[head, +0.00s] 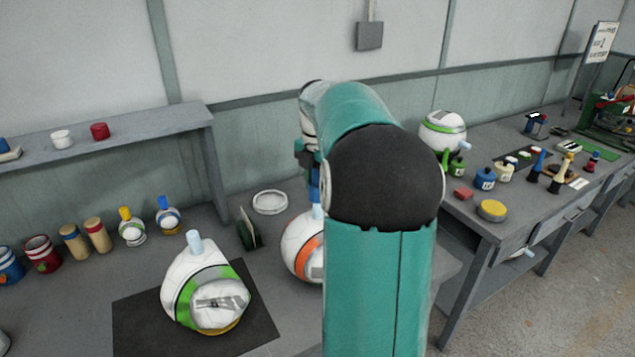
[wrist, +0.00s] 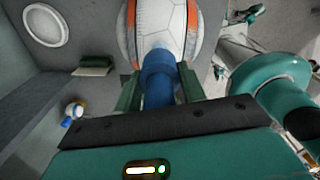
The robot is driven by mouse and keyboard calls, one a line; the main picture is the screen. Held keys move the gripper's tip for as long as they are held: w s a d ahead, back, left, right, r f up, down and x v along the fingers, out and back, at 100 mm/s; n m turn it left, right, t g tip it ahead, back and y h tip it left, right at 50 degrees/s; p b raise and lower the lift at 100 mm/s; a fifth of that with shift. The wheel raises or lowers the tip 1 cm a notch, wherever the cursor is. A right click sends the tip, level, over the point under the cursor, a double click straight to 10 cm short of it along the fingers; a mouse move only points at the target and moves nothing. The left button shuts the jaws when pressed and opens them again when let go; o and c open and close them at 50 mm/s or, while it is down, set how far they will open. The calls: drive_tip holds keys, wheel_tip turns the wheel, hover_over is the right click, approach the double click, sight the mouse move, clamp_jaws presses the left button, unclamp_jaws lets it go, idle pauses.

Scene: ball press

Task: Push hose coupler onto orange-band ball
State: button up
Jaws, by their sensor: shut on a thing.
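The orange-band ball (head: 301,247) is white with an orange band and stands on the bench, partly hidden behind my arm in the head view. It also shows at the top of the wrist view (wrist: 165,28). My gripper (wrist: 158,88) is shut on the blue hose coupler (wrist: 157,80), with one green finger on each side of it. The coupler's far end is in line with the ball and meets it in the picture; I cannot tell how far it is seated. In the head view a little blue of the coupler (head: 314,188) shows beside my arm, above the ball's pale stub.
A green-band ball (head: 205,290) with a pale stub sits on a black mat (head: 140,325) at the left. A white ring dish (head: 270,202) and a dark green block (head: 248,229) are near the orange-band ball. Another green-band ball (head: 443,133) stands on the right bench.

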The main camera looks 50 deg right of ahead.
drive_tip(key=shift+f, duration=2)
drive_tip(key=o, duration=1.2)
drive_tip(key=shift+c, duration=0.2)
wheel_tip(320, 180, up, 13)
drive_tip(key=shift+r, duration=0.45)
